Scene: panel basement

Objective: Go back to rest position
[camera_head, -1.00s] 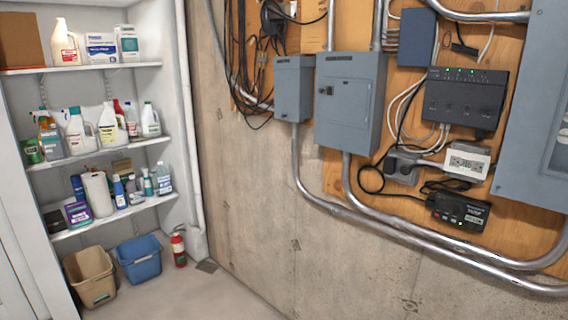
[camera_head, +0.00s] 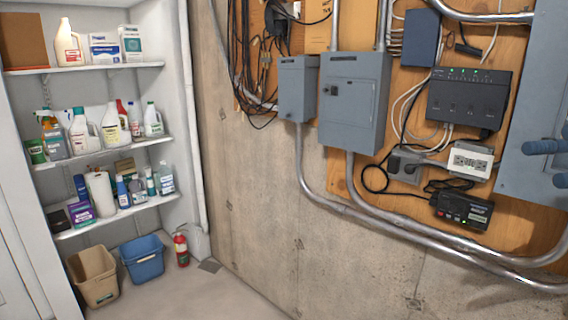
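Two blue rounded pieces (camera_head: 545,147) reach in from the right edge, in front of the large grey panel (camera_head: 530,100). They look like part of my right arm or gripper, but most of it is outside the picture. I cannot tell whether they are fingers, or whether anything is held. My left gripper is not in view.
Grey boxes (camera_head: 352,100), a black device (camera_head: 468,100), cables and metal conduits cover the wall ahead. White shelves (camera_head: 105,145) with bottles stand at the left. A beige bin (camera_head: 97,285), a blue bin (camera_head: 143,265) and a fire extinguisher (camera_head: 181,250) stand on the floor (camera_head: 215,295).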

